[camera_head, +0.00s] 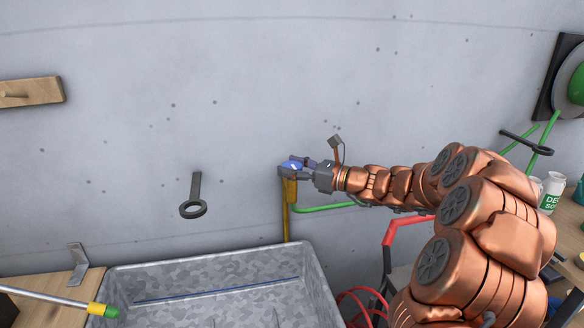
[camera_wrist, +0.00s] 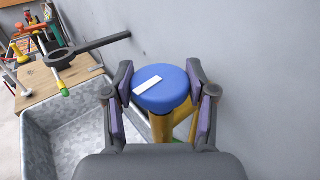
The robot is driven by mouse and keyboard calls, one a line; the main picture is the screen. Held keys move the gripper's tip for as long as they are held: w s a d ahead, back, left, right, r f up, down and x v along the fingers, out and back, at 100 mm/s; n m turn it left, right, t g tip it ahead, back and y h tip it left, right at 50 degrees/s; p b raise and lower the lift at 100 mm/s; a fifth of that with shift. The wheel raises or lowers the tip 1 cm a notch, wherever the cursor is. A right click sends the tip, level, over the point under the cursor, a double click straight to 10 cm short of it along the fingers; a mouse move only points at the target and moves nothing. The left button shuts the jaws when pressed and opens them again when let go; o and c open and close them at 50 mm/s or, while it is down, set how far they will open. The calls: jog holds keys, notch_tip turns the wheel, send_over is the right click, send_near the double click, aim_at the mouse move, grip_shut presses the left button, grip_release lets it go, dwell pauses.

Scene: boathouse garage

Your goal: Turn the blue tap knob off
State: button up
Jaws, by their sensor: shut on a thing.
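The blue tap knob (camera_wrist: 170,92) is round with a white bar mark on its top, and it sits on a yellow pipe (camera_wrist: 162,128). In the wrist view it is between my gripper's (camera_wrist: 164,95) two fingers, which are closed against its sides. The white bar slopes up to the right in that view. In the head view my gripper (camera_head: 298,170) reaches in from the right at the wall, and the blue knob (camera_head: 291,165) is partly hidden by the fingers. The yellow pipe (camera_head: 286,215) runs down behind the basin.
A grey metal basin (camera_head: 318,285) stands below the tap. A ring-ended bracket (camera_head: 194,204) juts from the wall to the left. A wooden bench (camera_wrist: 60,85) with tools stands beyond the basin.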

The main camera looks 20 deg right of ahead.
jog(key=shift+m+t+h+b, duration=0.5)
jog(key=shift+m+h+b, duration=0.2)
jog(key=shift+h, duration=0.1)
jog(key=shift+d, duration=0.1)
jog(key=o, duration=1.1)
jog(key=shift+s, duration=0.1)
jog(key=v, duration=1.2)
jog(key=shift+f, duration=0.1)
